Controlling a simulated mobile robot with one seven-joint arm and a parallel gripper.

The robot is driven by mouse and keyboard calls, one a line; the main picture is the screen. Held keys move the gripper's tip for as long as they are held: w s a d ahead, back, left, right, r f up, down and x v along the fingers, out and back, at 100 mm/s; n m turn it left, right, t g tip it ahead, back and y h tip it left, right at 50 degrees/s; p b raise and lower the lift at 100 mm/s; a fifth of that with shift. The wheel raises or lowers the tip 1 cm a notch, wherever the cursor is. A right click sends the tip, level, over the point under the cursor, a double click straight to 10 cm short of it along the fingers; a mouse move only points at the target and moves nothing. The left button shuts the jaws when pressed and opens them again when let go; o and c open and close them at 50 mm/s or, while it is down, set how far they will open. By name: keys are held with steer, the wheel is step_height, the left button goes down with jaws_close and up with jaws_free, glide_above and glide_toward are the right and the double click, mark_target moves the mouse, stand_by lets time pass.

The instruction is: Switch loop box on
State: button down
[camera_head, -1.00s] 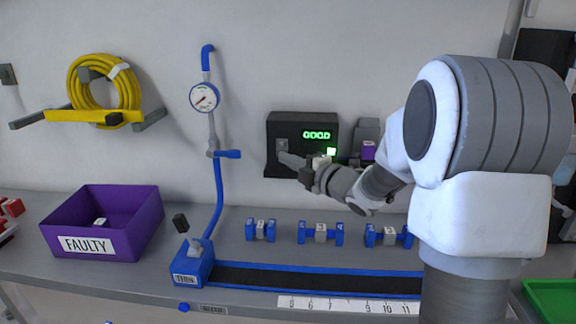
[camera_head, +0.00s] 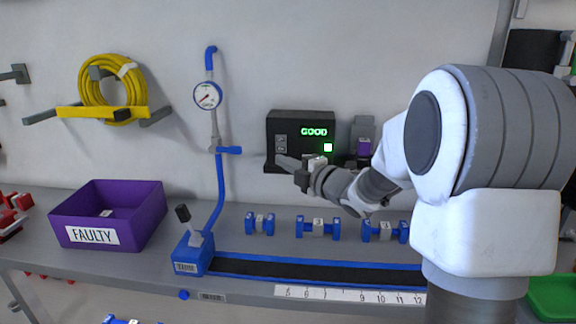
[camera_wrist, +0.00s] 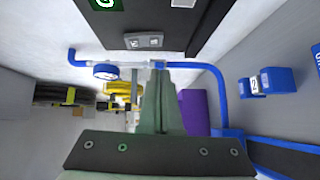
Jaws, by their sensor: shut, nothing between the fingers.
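The switch's position is too small to tell. My gripper (camera_head: 280,162) is shut and empty, its tips just below the switch, apparently apart from it.
A pressure gauge (camera_head: 208,95) on a blue pipe (camera_head: 221,190) stands left of the box. A lever (camera_head: 190,225) rises from a blue base on the bench. Blue-and-grey parts (camera_head: 319,228) lie below the box. A purple FAULTY bin (camera_head: 140,212) is at left.

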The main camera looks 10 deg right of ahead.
steer(key=f+v, duration=0.1)
steer(key=v, duration=0.9)
steer(key=shift+f, duration=0.25)
steer(key=shift+s, duration=0.15)
steer(key=s+d+r+m+g+h, duration=0.1)
steer(key=s+d+m+g+h, duration=0.1)
steer(key=s+m+h, duration=0.4)
steer(key=s+d+r+m+g+h, duration=0.15)
steer(key=m+h, duration=0.25)
steer(key=m, duration=0.5)
steer(key=s+a+f+m+g+y, duration=0.1)
steer(key=s+a+f+m+g, duration=0.25)
steer(key=s, duration=0.55)
steer(key=s+a+f+m+g+y, duration=0.15)
steer(key=s+a+m, duration=0.25)
steer(key=s, duration=0.6)
step_height(320, 180, up, 11)
steer(key=s+g+p, duration=0.1)
steer(key=p, duration=1.2)
steer(key=shift+r, duration=0.2)
